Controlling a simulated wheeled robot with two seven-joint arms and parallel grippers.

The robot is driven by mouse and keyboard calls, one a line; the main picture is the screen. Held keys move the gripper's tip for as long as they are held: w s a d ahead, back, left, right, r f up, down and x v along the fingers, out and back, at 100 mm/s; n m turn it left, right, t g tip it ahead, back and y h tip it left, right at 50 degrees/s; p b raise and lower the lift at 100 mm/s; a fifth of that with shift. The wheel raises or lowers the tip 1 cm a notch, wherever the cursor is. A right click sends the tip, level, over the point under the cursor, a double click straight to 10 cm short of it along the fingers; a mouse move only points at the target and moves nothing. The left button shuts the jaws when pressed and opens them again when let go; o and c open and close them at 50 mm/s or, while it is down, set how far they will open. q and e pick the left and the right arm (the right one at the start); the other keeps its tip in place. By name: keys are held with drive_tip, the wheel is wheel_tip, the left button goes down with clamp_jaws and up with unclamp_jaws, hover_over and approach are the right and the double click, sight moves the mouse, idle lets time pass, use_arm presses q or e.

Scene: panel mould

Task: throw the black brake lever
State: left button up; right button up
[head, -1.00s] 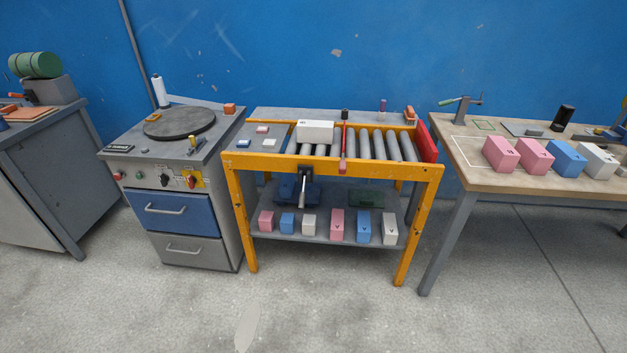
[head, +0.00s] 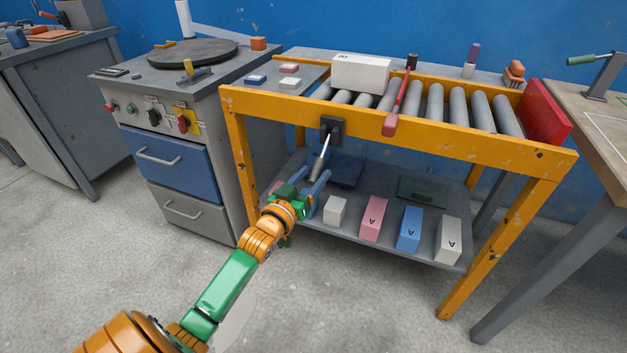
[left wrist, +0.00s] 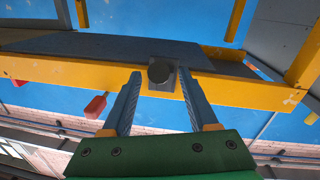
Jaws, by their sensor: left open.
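The black brake lever's mount (head: 332,129) is a dark plate on the front yellow rail of the roller stand. A thin pale rod slants down and out from it to a thicker dark grip (head: 316,171). My left gripper (head: 309,178) is open at the grip, with blue fingers around its lower end. In the left wrist view the lever shows end-on as a dark round knob (left wrist: 160,72), between the tips of the open gripper (left wrist: 158,82). I see gaps to both fingers; contact cannot be told. My right gripper is not in view.
A red-handled lever (head: 390,124) hangs over the same rail to the right. A white block (head: 360,73) rests on the rollers. Several blocks, including a pink one (head: 373,218), stand on the lower shelf (head: 345,251). A drawer cabinet (head: 170,160) stands left.

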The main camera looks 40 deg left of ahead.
use_arm(q)
drive_tip(key=shift+w, duration=0.45)
drive_tip(key=shift+c, duration=0.2)
clamp_jaws()
idle(0.9)
